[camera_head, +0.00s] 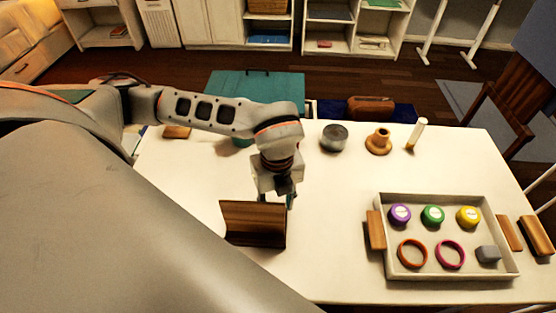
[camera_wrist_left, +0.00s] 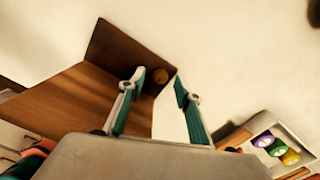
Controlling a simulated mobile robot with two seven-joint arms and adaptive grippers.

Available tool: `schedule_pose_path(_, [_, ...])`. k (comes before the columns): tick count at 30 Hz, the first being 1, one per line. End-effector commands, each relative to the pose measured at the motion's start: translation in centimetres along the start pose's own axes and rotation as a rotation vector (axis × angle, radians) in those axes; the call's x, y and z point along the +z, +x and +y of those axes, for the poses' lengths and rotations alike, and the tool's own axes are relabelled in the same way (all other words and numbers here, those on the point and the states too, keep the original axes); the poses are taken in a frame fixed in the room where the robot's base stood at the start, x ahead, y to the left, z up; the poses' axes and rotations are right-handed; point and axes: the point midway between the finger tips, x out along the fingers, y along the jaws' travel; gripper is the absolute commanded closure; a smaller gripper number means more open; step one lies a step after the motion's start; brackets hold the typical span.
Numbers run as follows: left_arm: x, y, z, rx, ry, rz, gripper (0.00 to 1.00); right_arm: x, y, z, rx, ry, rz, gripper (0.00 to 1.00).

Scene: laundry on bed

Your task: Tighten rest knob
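The wooden rest (camera_head: 250,225) stands on the white table, left of the tray in the head view. In the left wrist view the rest (camera_wrist_left: 90,95) shows a broad brown panel meeting a darker upright one. A small round brown knob (camera_wrist_left: 161,76) shows near the edge of the darker panel. My left gripper (camera_head: 290,202) is at the right end of the rest. In the wrist view the gripper (camera_wrist_left: 158,80) is open, its teal-and-grey fingers apart on either side of the knob, with no clear contact visible. The knob is hidden in the head view. My right gripper is not in view.
A white tray (camera_head: 445,275) at right holds purple, green and yellow round pieces, two rings and a grey block. Wooden blocks lie beside it. A grey tin (camera_head: 334,138), a brown spool-like piece (camera_head: 378,141) and a pale cylinder (camera_head: 416,134) stand at the back.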

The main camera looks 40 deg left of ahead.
Motion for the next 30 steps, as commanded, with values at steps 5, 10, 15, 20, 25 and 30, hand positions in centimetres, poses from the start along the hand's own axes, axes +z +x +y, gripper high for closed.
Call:
schedule_pose_path(5, [-0.04, 0.84, 0.04, 0.001, 0.0, 0.001, 0.66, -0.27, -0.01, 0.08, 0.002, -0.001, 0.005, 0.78])
schedule_pose_path(10, [-0.02, 0.85, 0.02, 0.0, 0.0, 0.001, 0.66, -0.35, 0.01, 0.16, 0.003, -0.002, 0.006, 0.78])
schedule_pose_path(15, [-0.02, 0.83, 0.01, 0.0, 0.0, 0.001, 0.95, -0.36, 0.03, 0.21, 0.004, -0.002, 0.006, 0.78])
schedule_pose_path(20, [-0.02, 0.83, 0.01, 0.0, 0.0, 0.001, 1.0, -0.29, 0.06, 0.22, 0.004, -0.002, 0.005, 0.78])
schedule_pose_path(25, [-0.01, 0.79, 0.01, 0.0, 0.013, 0.0, 1.0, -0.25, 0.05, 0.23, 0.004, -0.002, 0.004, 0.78])
schedule_pose_path(30, [0.03, 0.71, -0.04, -0.001, 0.069, -0.001, 1.0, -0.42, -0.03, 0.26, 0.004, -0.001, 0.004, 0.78])
